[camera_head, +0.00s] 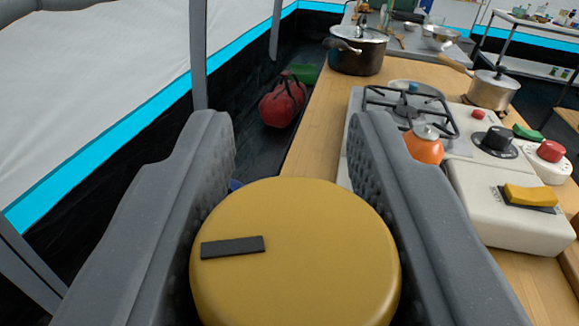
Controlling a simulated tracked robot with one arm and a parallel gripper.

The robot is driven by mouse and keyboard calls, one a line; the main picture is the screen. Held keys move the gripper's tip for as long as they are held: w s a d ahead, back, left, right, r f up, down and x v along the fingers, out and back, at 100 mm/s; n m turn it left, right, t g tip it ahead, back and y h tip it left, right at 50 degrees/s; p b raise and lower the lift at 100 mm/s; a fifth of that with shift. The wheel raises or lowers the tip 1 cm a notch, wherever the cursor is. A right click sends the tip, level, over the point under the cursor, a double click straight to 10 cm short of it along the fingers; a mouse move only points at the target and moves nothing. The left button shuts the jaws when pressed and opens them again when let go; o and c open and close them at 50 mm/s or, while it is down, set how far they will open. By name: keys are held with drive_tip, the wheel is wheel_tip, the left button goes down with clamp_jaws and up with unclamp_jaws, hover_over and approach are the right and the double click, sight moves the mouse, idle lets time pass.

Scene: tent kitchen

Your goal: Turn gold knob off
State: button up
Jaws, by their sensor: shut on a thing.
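The gold knob (310,245) fills the lower middle of the picture. It is a round, smooth disc with a short black bar mark (232,247) on the left of its face, lying nearly level. My gripper (293,205) is shut on it, with one grey padded finger at its left side and one at its right. What the knob is mounted on is hidden behind it and the fingers.
A gas burner (408,108) stands on the wooden counter (318,110) beyond, with an orange item (424,146) beside it. A white box with a yellow switch (531,195), a black knob (497,139) and a red button (551,151) are at right. Pots stand behind. A red bag (283,101) lies lower left of the counter.

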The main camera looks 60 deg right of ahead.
drive_tip(key=shift+m+g+h+b, duration=0.3)
drive_tip(key=shift+m+g+h, duration=0.15)
drive_tip(key=shift+g, duration=0.25)
drive_tip(key=shift+s+m+g, duration=0.1)
drive_tip(key=shift+m+g, duration=0.25)
drive_tip(key=shift+g, duration=0.05)
drive_tip(key=shift+r+g+h, duration=0.15)
drive_tip(key=shift+g+h, duration=0.15)
drive_tip(key=shift+h, duration=0.05)
drive_tip(key=o, duration=1)
drive_tip(key=shift+c, duration=0.2)
drive_tip(key=shift+b, duration=0.3)
drive_tip(key=b+v, duration=0.2)
drive_tip(key=v, duration=1.1)
drive_tip(key=shift+s+a, duration=0.2)
drive_tip(key=shift+a, duration=0.1)
